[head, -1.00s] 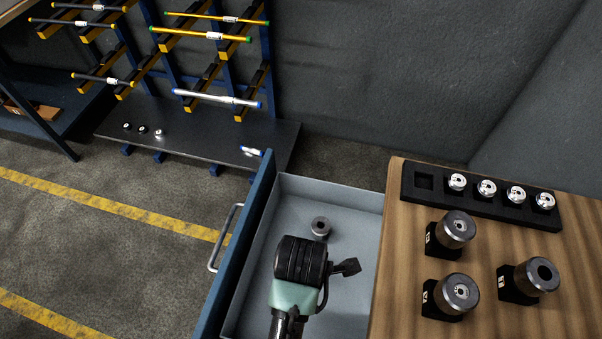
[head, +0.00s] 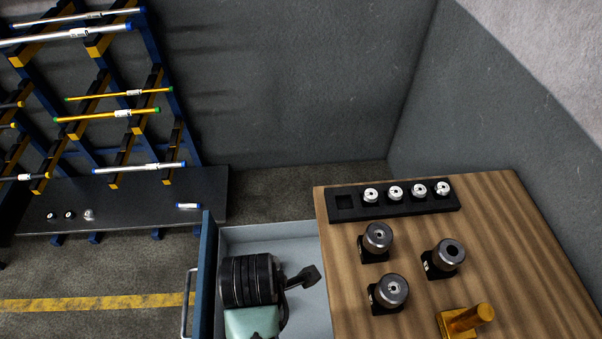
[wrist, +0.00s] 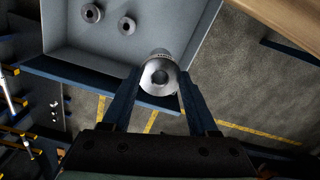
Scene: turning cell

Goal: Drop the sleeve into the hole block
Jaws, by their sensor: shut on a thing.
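My gripper (wrist: 158,78) is shut on a bright metal sleeve (wrist: 160,74) with a round bore, which shows between the fingertips in the wrist view. In the head view my gripper (head: 304,277) is over the open drawer, left of the wooden top, and the held sleeve cannot be made out. A long black block (head: 405,204) lies along the back of the wooden top. It has an empty square pocket at its left end and several silver round pieces in a row. I cannot tell for sure whether this is the hole block.
Three dark steel cylinders with bores (head: 377,237) (head: 449,253) (head: 392,291) sit in black holders on the wooden top (head: 540,270). A gold fixture (head: 466,320) stands in front. Two grey rings (wrist: 92,13) (wrist: 127,26) lie in the drawer (wrist: 62,42). A bar rack (head: 110,100) stands left.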

